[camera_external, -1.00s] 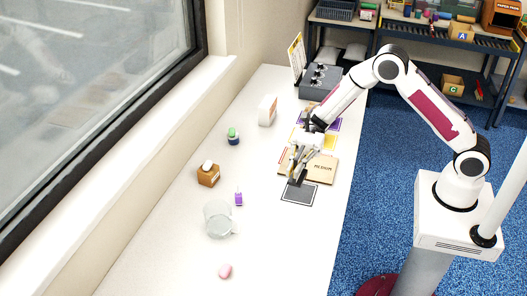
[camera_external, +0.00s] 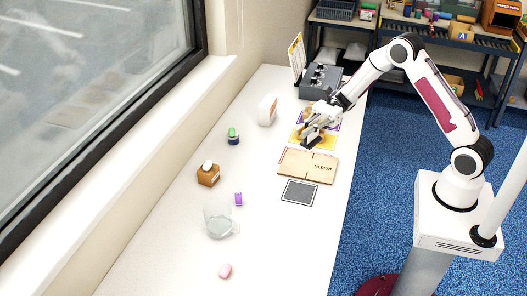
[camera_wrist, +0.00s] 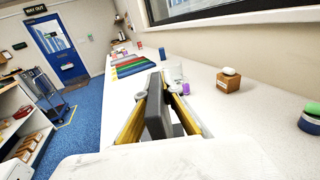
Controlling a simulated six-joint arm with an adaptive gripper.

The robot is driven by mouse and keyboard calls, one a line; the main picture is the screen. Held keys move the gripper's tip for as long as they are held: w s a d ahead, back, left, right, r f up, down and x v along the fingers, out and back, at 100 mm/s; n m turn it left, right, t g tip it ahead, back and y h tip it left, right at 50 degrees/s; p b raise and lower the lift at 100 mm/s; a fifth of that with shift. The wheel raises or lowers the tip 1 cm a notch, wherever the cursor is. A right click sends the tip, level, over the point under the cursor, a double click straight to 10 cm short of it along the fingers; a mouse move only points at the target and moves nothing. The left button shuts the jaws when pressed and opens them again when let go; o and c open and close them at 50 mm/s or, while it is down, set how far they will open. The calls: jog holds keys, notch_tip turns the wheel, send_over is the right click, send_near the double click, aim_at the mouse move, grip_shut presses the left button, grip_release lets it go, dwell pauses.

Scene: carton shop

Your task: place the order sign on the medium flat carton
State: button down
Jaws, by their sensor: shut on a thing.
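The medium flat carton (camera_external: 301,166) is a tan flat board marked MEDIUM, lying on the white table in the external view. My gripper (camera_external: 309,141) is just behind it in the picture, above a yellow-bordered mat. In the wrist view my gripper (camera_wrist: 157,108) is shut on a dark grey upright slab (camera_wrist: 156,112), held between the yellowish fingers. I see no writing on the slab, so I cannot tell for certain that it is the order sign. The carton does not show in the wrist view. The slab's exact height over the table is unclear.
A white block with orange marking (camera_external: 267,111), a brown box (camera_external: 208,175), a purple item (camera_external: 239,198) and a glass mug (camera_external: 219,222) stand to the left. A grey machine (camera_external: 319,82) stands behind.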

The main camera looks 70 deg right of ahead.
aim_at(305, 145)
dwell(0.3)
jog(key=shift+f, duration=3.15)
jog(key=shift+f, duration=1.85)
jog(key=shift+f, duration=0.2)
jog(key=c, duration=2.2)
grip_release()
jog(key=shift+r, duration=0.2)
jog(key=v, duration=1.2)
